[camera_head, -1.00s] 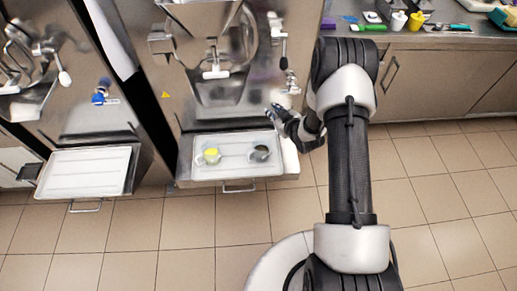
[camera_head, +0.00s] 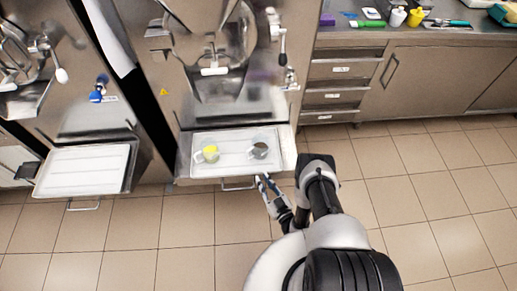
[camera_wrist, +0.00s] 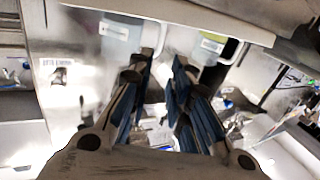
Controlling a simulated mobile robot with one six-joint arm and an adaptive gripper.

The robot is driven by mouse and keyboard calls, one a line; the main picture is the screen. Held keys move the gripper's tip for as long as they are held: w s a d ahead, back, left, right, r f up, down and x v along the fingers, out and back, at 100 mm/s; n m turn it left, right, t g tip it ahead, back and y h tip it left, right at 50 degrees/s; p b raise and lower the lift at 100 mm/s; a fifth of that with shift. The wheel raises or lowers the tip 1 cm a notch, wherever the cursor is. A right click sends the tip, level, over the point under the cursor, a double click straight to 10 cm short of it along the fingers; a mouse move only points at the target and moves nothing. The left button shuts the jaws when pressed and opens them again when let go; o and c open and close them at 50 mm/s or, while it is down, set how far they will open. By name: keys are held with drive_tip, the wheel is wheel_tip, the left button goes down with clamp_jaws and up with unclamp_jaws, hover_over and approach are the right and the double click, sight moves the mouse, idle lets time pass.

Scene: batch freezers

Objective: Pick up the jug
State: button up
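Two small containers stand on the white tray (camera_head: 235,170) of the middle machine in the head view. The left one (camera_head: 210,154) is pale with a yellow inside. The right one (camera_head: 260,150) is grey with a dark inside. Both look like jugs; I cannot tell which is meant. My gripper (camera_head: 266,182) is just in front of the tray's front edge, below the right container, touching neither. In the wrist view my gripper (camera_wrist: 165,68) has its two blue-padded fingers apart with nothing held between them.
The batch freezer (camera_head: 215,90) rises behind the tray. A second machine with an empty white tray (camera_head: 82,172) stands to the left. A steel counter (camera_head: 430,38) with bottles and tools is at the right. The tiled floor in front is clear.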

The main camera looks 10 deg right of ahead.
drive_tip(key=b, duration=0.3)
approach(248, 157)
drive_tip(key=x, duration=0.3)
drive_tip(key=r+x, duration=0.1)
drive_tip(key=x, duration=0.1)
drive_tip(key=shift+w+a, duration=0.1)
drive_tip(key=shift+w, duration=0.15)
drive_tip(key=x, duration=0.1)
drive_tip(key=b+x, duration=0.1)
drive_tip(key=x, duration=0.1)
drive_tip(key=b+x, duration=0.1)
drive_tip(key=shift+w+f, duration=0.2)
drive_tip(key=shift+f, duration=0.1)
drive_tip(key=shift+w+a+r, duration=0.1)
drive_tip(key=shift+w+a, duration=0.05)
drive_tip(key=shift+w, duration=0.2)
drive_tip(key=shift+c, duration=0.3)
clamp_jaws()
